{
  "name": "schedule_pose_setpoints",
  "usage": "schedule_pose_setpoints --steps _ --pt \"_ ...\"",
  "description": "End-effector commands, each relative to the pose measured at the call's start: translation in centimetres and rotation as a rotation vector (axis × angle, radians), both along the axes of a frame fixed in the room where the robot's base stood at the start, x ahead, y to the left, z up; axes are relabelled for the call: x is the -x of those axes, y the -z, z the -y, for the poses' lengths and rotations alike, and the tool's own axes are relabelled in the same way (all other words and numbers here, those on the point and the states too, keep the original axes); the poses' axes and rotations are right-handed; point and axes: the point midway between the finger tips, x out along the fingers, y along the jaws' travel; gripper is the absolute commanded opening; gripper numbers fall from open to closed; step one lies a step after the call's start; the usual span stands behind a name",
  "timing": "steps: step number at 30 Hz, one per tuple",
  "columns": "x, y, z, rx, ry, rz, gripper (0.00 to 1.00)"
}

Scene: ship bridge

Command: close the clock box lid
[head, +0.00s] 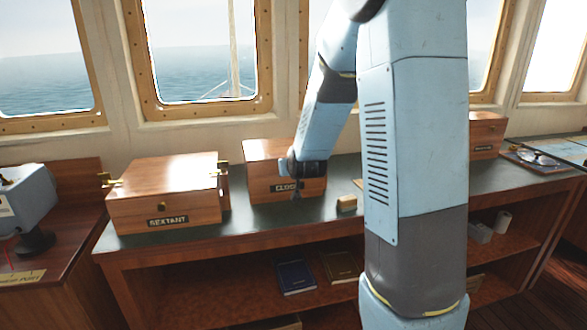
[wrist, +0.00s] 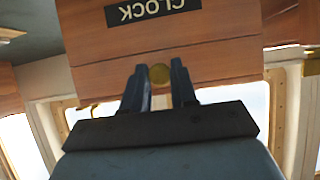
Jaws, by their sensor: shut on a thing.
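The wooden clock box (head: 262,188) stands on the dark green bench top, its CLOCK label partly covered by my arm in the head view. The box front and label show upside down in the wrist view (wrist: 215,18). The lid's front strip (wrist: 225,65) meets the box along a thin seam; I cannot tell whether a small gap is left. A round brass knob (wrist: 159,75) sits on this strip. My gripper (wrist: 159,82) has its two dark fingers at either side of the knob and is shut on it. In the head view my gripper (head: 296,190) is at the box front.
A sextant box (head: 165,205) with brass fittings stands to the left. Another wooden box (head: 486,135) is at the far right, behind my arm. Books (head: 296,277) lie on the shelf below.

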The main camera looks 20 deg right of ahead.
Motion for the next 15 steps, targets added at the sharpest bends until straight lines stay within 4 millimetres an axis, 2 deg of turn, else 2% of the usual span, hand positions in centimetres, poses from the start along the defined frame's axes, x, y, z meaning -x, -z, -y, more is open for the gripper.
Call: schedule_pose_setpoints --steps 1,11,15 --pt "0.36 1.35 -0.55 -0.001 -0.010 -0.029 0.00" --pt "-0.07 2.16 -1.11 -0.001 -0.017 -0.034 0.00" --pt "-0.19 1.90 -1.22 -0.001 -0.018 -0.027 0.11"
